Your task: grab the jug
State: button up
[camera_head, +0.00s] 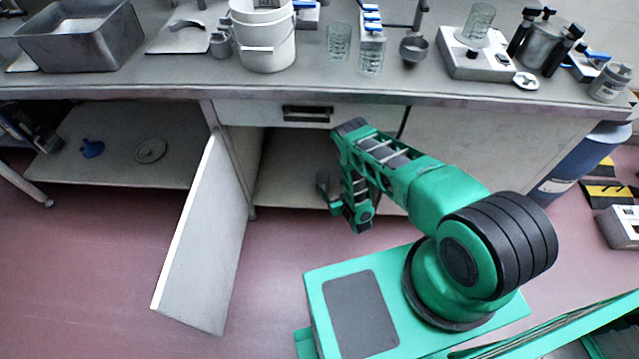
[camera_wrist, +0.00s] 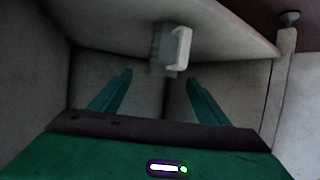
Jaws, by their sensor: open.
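A small greyish, see-through jug (camera_wrist: 160,45) with a pale handle (camera_wrist: 182,48) on its right side shows in the wrist view, standing inside a pale cupboard. My gripper (camera_wrist: 158,77) is open, and its two green fingers point towards the jug with an empty gap between them. The jug is beyond the fingertips, apart from them. In the head view my arm is folded low before the open cupboard under the bench; its fingertips are hard to make out. I cannot make out the jug in the head view.
The cupboard door (camera_head: 205,240) stands open to the left of my arm. The bench top (camera_head: 180,90) above holds a white bucket (camera_head: 266,45), a grey bin (camera_head: 80,45), glasses and lab devices. A drawer (camera_head: 275,112) is shut above the opening. A blue barrel (camera_head: 575,165) stands right.

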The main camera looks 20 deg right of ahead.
aim_at(326, 183)
jog(key=x, duration=0.2)
jog(key=a+x, duration=0.1)
jog(key=x, duration=0.1)
jog(key=shift+w+f, duration=0.1)
jog(key=shift+w, duration=0.2)
jog(key=shift+f+x, duration=0.15)
jog(key=shift+x, duration=1.1)
jog(key=shift+f+x, duration=0.15)
jog(key=shift+x, duration=1.15)
jog(key=shift+s, duration=0.1)
jog(key=shift+c, duration=0.4)
jog(key=c, duration=1.1)
jog(key=shift+r, duration=0.15)
